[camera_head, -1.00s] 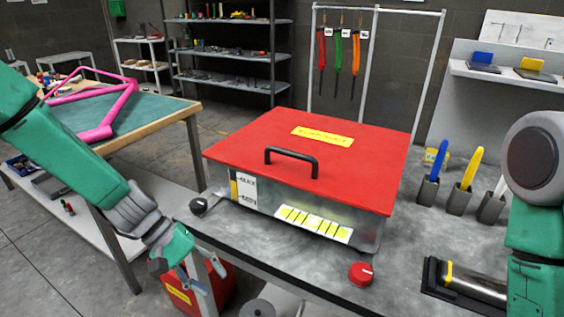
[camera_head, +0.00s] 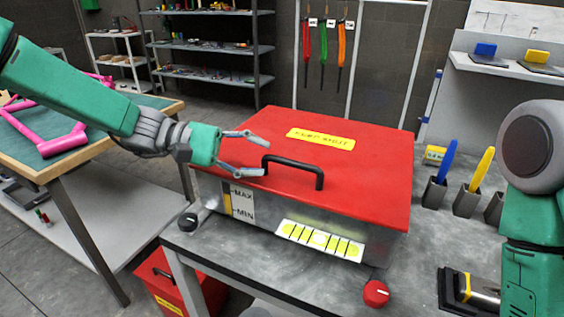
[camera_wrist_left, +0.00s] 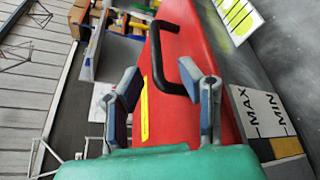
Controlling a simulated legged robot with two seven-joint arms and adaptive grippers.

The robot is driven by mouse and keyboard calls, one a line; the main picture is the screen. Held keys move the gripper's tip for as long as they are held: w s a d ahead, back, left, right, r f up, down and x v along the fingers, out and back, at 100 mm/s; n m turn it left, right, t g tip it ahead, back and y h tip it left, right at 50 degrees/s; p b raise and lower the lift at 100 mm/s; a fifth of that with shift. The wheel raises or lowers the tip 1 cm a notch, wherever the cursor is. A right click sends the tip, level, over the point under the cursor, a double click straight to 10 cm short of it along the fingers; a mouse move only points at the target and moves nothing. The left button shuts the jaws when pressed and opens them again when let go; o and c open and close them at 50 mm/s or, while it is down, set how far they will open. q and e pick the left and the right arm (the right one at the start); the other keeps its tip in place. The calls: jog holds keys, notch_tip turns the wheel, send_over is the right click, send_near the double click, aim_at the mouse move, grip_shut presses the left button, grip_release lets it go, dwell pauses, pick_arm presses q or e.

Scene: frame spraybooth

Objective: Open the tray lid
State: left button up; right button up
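The metal tray (camera_head: 372,243) stands on the grey workbench with its red lid (camera_head: 370,170) shut flat on top. A black handle (camera_head: 320,178) is fixed near the lid's front edge. My left gripper (camera_head: 262,153) is open at the left end of the lid, just beside the handle's left end.
Two knobs, one black (camera_head: 187,222) and one red (camera_head: 376,293), sit at the bench's front. Holders with a blue tool (camera_head: 441,170) and a yellow tool (camera_head: 476,180) stand to the right. A table with a pink frame (camera_head: 60,143) is at the left.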

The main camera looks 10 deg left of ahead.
aim_at(284, 161)
pick_arm(q)
jog(key=x, duration=0.7)
jog(key=shift+s+d+r, duration=0.15)
jog(key=shift+d+r, duration=0.2)
jog(key=shift+d, duration=0.1)
jog(key=shift+v, duration=0.95)
jog(key=shift+a+f, duration=0.3)
grip_shut()
jog(key=shift+s+d, duration=0.1)
jog(key=shift+d, duration=0.2)
jog(key=shift+r, duration=0.25)
jog(key=shift+d+r+p, duration=0.1)
jog(key=shift+r+p, duration=0.65)
jog(key=shift+p, duration=0.2)
jog(key=w+d+r+n+p, duration=0.1)
jog(key=w+r+p, duration=0.3)
jog(key=r+p, duration=0.2)
jog(key=w+d+r+n+g+p, duration=0.1)
jog(key=w+r+p, duration=0.3)
jog(key=r, duration=0.6)
jog(key=shift+w+d+y+p, duration=0.25)
jog(key=shift+d+y+p, duration=0.25)
jog(key=shift+p, duration=0.75)
pick_arm(e)
notch_tip(284, 161, up, 14)
jog(key=shift+r, duration=0.2)
